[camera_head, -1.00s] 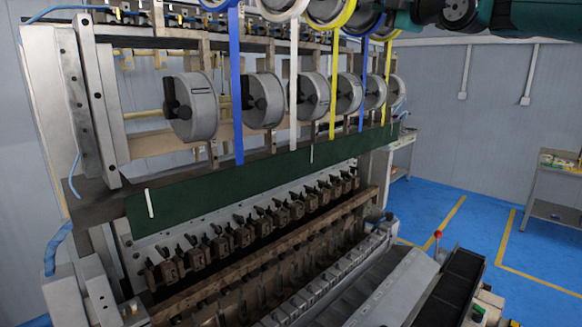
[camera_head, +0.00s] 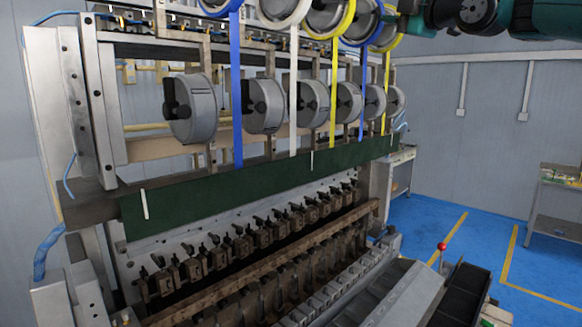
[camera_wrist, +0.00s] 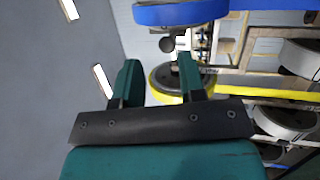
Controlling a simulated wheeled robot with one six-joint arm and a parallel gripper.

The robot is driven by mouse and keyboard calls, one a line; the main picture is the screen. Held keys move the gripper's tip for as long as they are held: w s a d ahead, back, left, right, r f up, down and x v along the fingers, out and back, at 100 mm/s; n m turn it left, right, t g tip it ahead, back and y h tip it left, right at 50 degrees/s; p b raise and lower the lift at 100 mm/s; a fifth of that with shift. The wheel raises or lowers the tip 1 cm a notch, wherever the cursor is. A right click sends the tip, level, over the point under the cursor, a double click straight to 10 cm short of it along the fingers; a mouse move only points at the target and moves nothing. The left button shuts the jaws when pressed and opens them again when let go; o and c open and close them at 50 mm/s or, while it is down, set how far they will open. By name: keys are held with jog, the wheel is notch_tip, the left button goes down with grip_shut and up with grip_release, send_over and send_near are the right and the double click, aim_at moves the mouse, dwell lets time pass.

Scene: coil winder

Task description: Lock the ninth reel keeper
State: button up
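In the head view, an upper row of reels carries coloured strips: a blue reel, a white reel (camera_head: 283,10), a yellow reel (camera_head: 346,20) and others, cut off by the top edge. Below hangs a row of grey drums (camera_head: 203,108) with dark knobs on their left faces. I cannot tell which part is the ninth reel keeper. My gripper (camera_wrist: 158,60) shows in the wrist view with its two teal fingers apart and nothing held between them. A yellow-rimmed reel (camera_wrist: 164,82) lies beyond the fingers, and a blue-rimmed reel (camera_wrist: 180,14) is above it.
A dark green panel (camera_head: 260,182) crosses the machine below the drums. Rows of small brown clamps (camera_head: 245,243) run beneath it. A lever with a red knob (camera_head: 442,246) stands at lower right. The blue floor (camera_head: 420,215) there is open, with a side table (camera_head: 555,230) farther right.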

jog(key=shift+s+d+b, duration=0.5)
jog(key=shift+s+b, duration=0.15)
jog(key=shift+s, duration=0.25)
jog(key=shift+s+d+b, duration=0.5)
jog(key=shift+s+b, duration=0.15)
jog(key=shift+s, duration=0.25)
jog(key=s+a+f+m+g+h+b, duration=0.1)
jog(key=s+a+f+m+g, duration=0.25)
jog(key=f, duration=0.55)
jog(key=s+a+f+m+g+h, duration=0.1)
jog(key=s+a+f+m+g, duration=0.2)
jog(key=f, duration=0.6)
jog(key=s+a+f+m+g+h+b, duration=0.1)
jog(key=s+a+f+m+g, duration=0.2)
jog(key=f, duration=0.5)
jog(key=s+d+f+m+g+h, duration=0.1)
jog(key=s+f+m+g, duration=0.3)
jog(key=s+f, duration=0.7)
jog(key=s+d+f+m+g+h+b, duration=0.1)
jog(key=s+f+m+g+h, duration=0.1)
jog(key=s+f, duration=1)
jog(key=s+m+g, duration=0.1)
jog(key=s+g, duration=0.1)
jog(key=s, duration=0.2)
jog(key=shift+s+m+h, duration=0.25)
jog(key=shift+m+h, duration=0.05)
jog(key=shift+m, duration=0.05)
